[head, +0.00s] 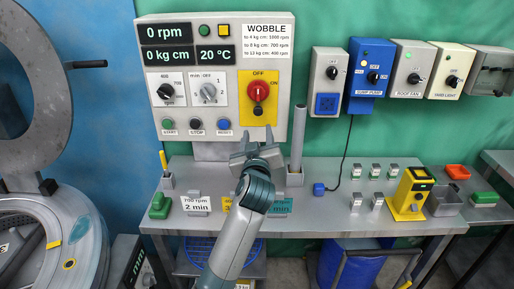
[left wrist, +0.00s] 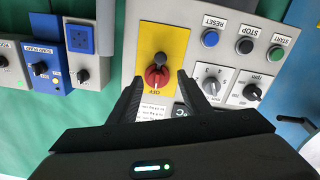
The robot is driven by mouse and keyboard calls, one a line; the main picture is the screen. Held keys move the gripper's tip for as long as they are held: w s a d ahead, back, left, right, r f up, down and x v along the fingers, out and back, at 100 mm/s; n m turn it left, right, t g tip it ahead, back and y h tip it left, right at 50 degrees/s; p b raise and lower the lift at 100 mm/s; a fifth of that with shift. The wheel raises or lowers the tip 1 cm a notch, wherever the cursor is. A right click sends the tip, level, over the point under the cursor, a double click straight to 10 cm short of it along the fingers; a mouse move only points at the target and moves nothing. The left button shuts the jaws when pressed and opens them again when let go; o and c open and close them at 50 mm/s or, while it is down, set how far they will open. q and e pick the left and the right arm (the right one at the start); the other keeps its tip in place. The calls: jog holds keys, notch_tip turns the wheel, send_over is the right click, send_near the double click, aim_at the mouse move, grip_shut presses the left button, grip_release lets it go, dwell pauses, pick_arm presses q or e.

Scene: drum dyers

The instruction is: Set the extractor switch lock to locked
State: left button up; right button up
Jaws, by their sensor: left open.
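The extractor switch is a red rotary knob (head: 259,92) on a yellow plate (head: 245,108) at the right of the grey control panel. OFF is printed above it and ON at its right. The knob's grip looks upright, towards OFF. A small dark round part (head: 258,111) sits below the knob; whether it is the lock, and its state, I cannot tell. My left gripper (head: 256,147) is open and empty, below the switch and in front of the panel. In the left wrist view, which is upside down, the red knob (left wrist: 157,76) appears between the open fingers (left wrist: 159,83).
Start, stop and reset buttons (head: 196,124) and two selector dials (head: 208,90) sit left of the switch. A grey upright post (head: 298,135) stands right of my gripper. Wall switch boxes (head: 371,70) hang to the right. The grey bench (head: 335,205) holds small blocks and a yellow device (head: 409,195).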

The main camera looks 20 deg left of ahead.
pick_arm(q)
jog(key=shift+b+v, duration=0.35)
jog(key=shift+v, duration=1.65)
